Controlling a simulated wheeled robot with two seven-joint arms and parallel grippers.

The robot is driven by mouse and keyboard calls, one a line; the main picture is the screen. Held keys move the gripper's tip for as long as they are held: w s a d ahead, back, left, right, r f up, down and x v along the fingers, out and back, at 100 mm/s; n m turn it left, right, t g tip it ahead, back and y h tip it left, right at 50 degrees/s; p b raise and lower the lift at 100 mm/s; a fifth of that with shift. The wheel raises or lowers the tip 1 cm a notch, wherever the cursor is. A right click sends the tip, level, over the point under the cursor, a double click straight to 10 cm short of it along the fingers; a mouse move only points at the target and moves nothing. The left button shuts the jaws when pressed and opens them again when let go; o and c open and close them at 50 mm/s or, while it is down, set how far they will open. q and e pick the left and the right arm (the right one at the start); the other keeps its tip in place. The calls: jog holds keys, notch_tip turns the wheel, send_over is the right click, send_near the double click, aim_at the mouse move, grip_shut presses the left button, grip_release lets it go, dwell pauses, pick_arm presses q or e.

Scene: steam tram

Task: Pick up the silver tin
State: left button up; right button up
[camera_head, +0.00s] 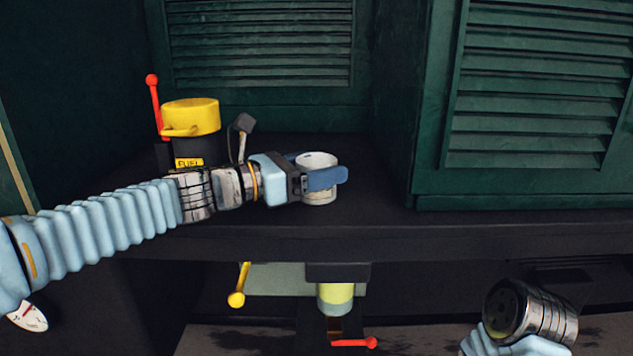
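A pale, whitish-silver tin (318,196) with an open top stands on the dark shelf (440,238), near the middle of the head view. My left gripper (318,172) reaches it from the left at the tin's height. One blue finger crosses the front of the tin. The other finger shows only a little behind the tin's left rim, and the rest of it is hidden. The fingers are on both sides of the tin, but I cannot tell whether they press on it. My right gripper is not in view; only part of my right arm shows at bottom right.
A black can with a yellow lid and a "FUEL" label (188,163) stands behind my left wrist, beside a red-knobbed lever (154,98). Green louvred panels (540,90) close off the back and right. Yellow (237,299) and red (355,343) handles are below the shelf.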

pick_arm(q)
jog(key=shift+c, duration=1.2)
